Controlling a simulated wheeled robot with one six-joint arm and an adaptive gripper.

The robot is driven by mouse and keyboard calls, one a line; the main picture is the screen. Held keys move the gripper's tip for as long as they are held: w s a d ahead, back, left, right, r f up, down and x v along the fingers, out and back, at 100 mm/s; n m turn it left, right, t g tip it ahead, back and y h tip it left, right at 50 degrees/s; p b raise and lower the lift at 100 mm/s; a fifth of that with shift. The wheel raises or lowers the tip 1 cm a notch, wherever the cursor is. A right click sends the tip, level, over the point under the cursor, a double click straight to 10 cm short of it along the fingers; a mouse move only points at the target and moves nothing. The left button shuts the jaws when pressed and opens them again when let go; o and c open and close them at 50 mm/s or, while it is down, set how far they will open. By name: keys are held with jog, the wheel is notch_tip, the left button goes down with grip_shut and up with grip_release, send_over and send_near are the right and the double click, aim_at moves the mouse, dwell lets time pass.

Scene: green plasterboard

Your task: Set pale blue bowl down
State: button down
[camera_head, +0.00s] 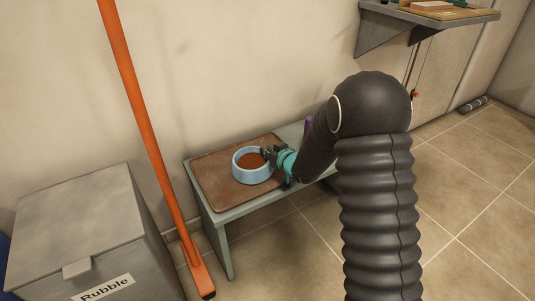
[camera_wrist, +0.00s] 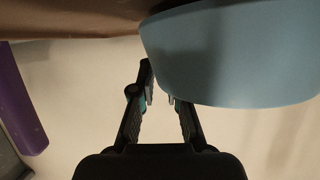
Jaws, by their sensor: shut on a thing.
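The pale blue bowl (camera_head: 250,179), with brown contents, is over the brown tray (camera_head: 215,187) on the bench. It looks level, and I cannot tell whether its base touches the tray. My gripper (camera_head: 268,153) reaches in from the right and is shut on the bowl's rim. In the wrist view the bowl's wall (camera_wrist: 235,60) fills the upper right. My gripper's fingers (camera_wrist: 161,92) meet at its edge there, and the wall hides part of one finger. A brown surface (camera_wrist: 70,18) runs along the top of that view.
The grey-green bench (camera_head: 222,217) stands against the wall. An orange pole (camera_head: 145,125) leans left of it, by a grey Rubble bin (camera_head: 85,225). A purple thing (camera_wrist: 20,105) is near my gripper. A wall shelf (camera_head: 425,14) is at the upper right.

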jog(key=shift+f, duration=0.4)
jog(key=c, duration=1.2)
grip_release()
